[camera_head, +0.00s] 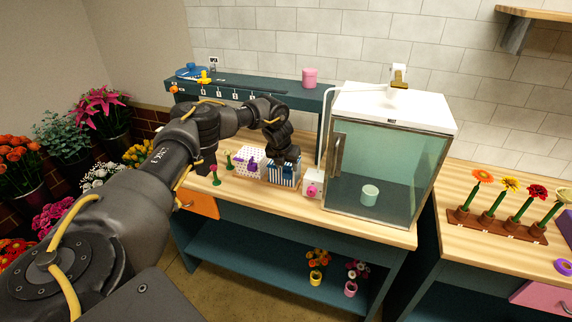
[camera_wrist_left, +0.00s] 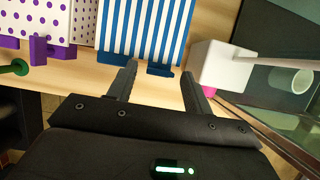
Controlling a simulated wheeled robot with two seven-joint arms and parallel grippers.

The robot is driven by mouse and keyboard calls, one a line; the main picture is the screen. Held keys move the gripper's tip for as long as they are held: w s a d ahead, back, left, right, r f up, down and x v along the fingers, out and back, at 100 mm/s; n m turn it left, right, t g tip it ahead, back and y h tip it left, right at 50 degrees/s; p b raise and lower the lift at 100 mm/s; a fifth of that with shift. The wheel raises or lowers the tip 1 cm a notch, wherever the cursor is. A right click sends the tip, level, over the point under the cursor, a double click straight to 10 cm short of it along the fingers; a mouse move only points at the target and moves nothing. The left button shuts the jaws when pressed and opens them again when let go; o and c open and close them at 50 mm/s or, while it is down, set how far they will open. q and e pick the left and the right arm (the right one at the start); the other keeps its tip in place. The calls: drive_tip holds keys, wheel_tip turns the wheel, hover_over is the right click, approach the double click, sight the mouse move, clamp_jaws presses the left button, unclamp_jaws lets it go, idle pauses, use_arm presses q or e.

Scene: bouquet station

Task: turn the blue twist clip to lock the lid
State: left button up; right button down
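A blue-and-white striped box (camera_head: 283,180) stands on the wooden counter, left of the glass cabinet. In the left wrist view, the striped box (camera_wrist_left: 143,28) has blue parts along its near edge; one, seemingly the blue twist clip (camera_wrist_left: 160,70), lies between my finger tips. My left gripper (camera_wrist_left: 159,74) is open, with one finger on each side of this blue part and a gap showing. In the head view my left gripper (camera_head: 286,158) is right over the striped box and hides its top and clip. I cannot tell whether the fingers touch the clip. My right gripper is out of view.
A dotted box (camera_head: 247,156) with purple clips stands left of the striped box. A white block with a pink knob (camera_head: 312,190) is close on its right, then the glass cabinet (camera_head: 375,170) with a cup (camera_head: 369,195). Small flowers (camera_head: 215,176) stand to the left.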

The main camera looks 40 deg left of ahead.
use_arm(q)
drive_tip(key=c, duration=0.9)
drive_tip(key=shift+o, duration=0.2)
